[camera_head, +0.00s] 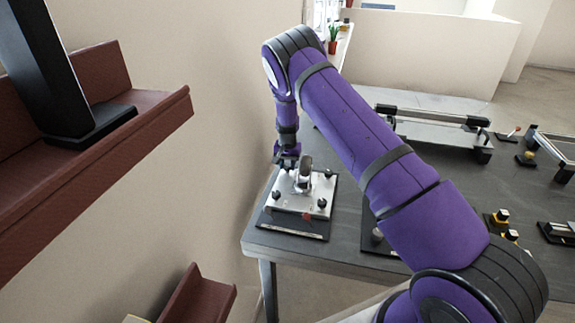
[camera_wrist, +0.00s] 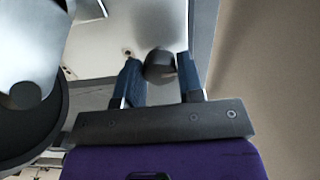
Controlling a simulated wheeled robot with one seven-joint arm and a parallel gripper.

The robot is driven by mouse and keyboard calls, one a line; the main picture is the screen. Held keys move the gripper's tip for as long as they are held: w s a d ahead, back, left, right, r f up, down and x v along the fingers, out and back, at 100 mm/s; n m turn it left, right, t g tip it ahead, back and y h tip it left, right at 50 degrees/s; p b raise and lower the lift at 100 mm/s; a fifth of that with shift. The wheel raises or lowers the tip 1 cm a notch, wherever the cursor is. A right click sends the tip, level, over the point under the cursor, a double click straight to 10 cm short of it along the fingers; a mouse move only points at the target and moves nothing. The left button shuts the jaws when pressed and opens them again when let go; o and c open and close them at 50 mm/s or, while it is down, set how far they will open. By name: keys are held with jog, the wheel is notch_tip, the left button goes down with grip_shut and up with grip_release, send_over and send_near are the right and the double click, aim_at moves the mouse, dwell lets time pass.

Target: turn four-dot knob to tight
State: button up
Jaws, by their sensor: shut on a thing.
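A silver plate fixture (camera_head: 294,203) on a dark base sits at the table's near left corner. It carries several small black knobs, among them a front-left one (camera_head: 276,195), a front-right one (camera_head: 321,203) and a back-right one (camera_head: 327,173). My gripper (camera_head: 287,160) points down at the plate's back-left corner. In the wrist view my gripper's blue fingers (camera_wrist: 160,72) are closed on a dark round knob (camera_wrist: 160,64). Dot marks on the knobs and any tight mark are too small to read.
A large grey rounded part (camera_head: 303,175) rises from the plate's middle, close beside my gripper. The dark table (camera_head: 345,150) holds other fixtures to the right, including a long rail device (camera_head: 430,130). A wall stands at left, with a reddish-brown shelf (camera_head: 150,120) nearer.

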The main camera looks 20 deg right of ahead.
aim_at(287, 165)
jog(key=m, duration=1)
jog(key=shift+m, duration=0.3)
dwell(0.4)
jog(key=o, duration=0.9)
jog(key=shift+r, duration=0.1)
notch_tip(287, 165, up, 11)
jog(key=shift+f, duration=0.15)
